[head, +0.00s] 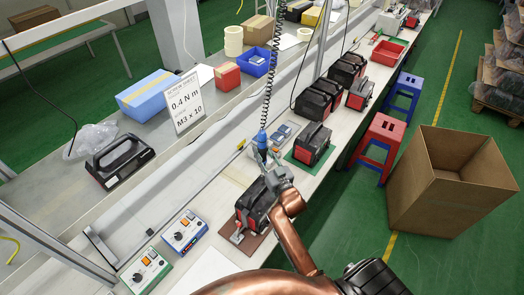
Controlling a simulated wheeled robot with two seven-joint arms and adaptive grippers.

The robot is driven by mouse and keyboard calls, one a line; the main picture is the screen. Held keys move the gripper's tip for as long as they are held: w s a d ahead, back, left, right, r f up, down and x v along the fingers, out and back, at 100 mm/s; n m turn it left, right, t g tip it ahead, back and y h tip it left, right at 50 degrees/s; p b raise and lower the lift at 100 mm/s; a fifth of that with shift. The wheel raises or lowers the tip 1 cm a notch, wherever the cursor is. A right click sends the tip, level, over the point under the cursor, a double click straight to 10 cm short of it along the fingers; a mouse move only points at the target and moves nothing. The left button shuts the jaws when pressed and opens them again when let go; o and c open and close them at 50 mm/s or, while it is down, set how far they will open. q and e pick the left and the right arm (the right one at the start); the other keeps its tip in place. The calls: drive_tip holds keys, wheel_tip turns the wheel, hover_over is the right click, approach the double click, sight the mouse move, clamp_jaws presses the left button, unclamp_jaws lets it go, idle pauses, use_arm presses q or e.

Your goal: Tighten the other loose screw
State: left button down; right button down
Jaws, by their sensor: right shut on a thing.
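My right gripper (268,166) is shut on a blue screwdriver (262,140) that hangs from a black coiled cord (268,88). It is over a black and red power station (250,203), whose upper part is partly covered by the gripper and arm. The power station stands on a brown mat (255,238) on the workbench. A small light metal and red piece (237,236) is at its front. The screws are too small to make out, and the tool's tip is hidden. My left gripper is not in view.
Two control boxes (184,234) with knobs stand left of the mat. Another power station (312,144) is on a green mat, with more behind it. A sign (186,103) reads 0.4 Nm, M3 x 10. A large cardboard box (440,195) and stools (382,136) stand right of the bench.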

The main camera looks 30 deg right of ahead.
sight(264, 159)
drive_tip(key=shift+f+b, duration=0.3)
drive_tip(key=shift+f, duration=0.6)
drive_tip(key=shift+r+p, duration=0.1)
drive_tip(key=shift+p, duration=0.2)
idle(0.9)
drive_tip(key=shift+f, duration=0.55)
idle(1.0)
drive_tip(key=shift+f, duration=0.3)
idle(0.6)
idle(1.1)
